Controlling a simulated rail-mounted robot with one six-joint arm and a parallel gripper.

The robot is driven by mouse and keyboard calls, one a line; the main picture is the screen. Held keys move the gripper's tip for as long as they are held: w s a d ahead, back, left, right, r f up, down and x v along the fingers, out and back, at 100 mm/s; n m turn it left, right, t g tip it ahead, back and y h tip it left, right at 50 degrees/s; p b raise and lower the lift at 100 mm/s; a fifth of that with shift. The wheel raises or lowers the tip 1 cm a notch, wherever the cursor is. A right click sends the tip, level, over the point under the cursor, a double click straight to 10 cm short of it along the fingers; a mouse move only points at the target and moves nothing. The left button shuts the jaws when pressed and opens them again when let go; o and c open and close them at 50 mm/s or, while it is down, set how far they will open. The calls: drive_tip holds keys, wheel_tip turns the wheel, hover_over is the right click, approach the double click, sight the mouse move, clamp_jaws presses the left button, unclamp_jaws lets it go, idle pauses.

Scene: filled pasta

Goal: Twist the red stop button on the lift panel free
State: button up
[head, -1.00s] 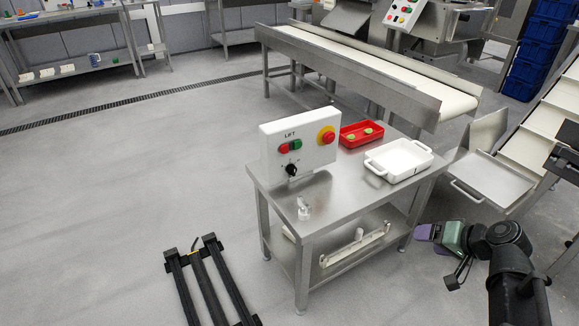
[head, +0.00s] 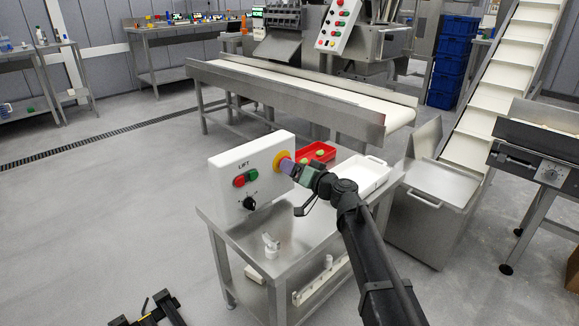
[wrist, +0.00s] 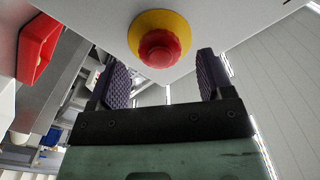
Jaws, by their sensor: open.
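The lift panel (head: 228,190) is a white box marked LIFT, standing on a steel table. Its red stop button sits on a yellow collar (head: 281,158) at the panel's upper right; my gripper (head: 288,166) largely covers the button in the head view. In the wrist view the red stop button (wrist: 160,48) shows whole, ringed by the yellow collar (wrist: 157,18). My gripper (wrist: 160,78) is open, its two dark ridged fingers apart and empty. The button lies ahead of the fingertips, between them in the picture; I see no contact.
The panel also has a small red button (head: 239,181), a green button (head: 251,175) and a black knob (head: 249,203). A red tray (head: 318,152) and a white dish (head: 376,178) stand behind my gripper. A small white fitting (head: 270,243) is at the table's front.

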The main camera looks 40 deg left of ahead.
drive_tip(key=shift+w+a, duration=0.15)
drive_tip(key=shift+a, duration=1)
drive_tip(key=c, duration=0.9)
drive_tip(key=shift+c, duration=0.2)
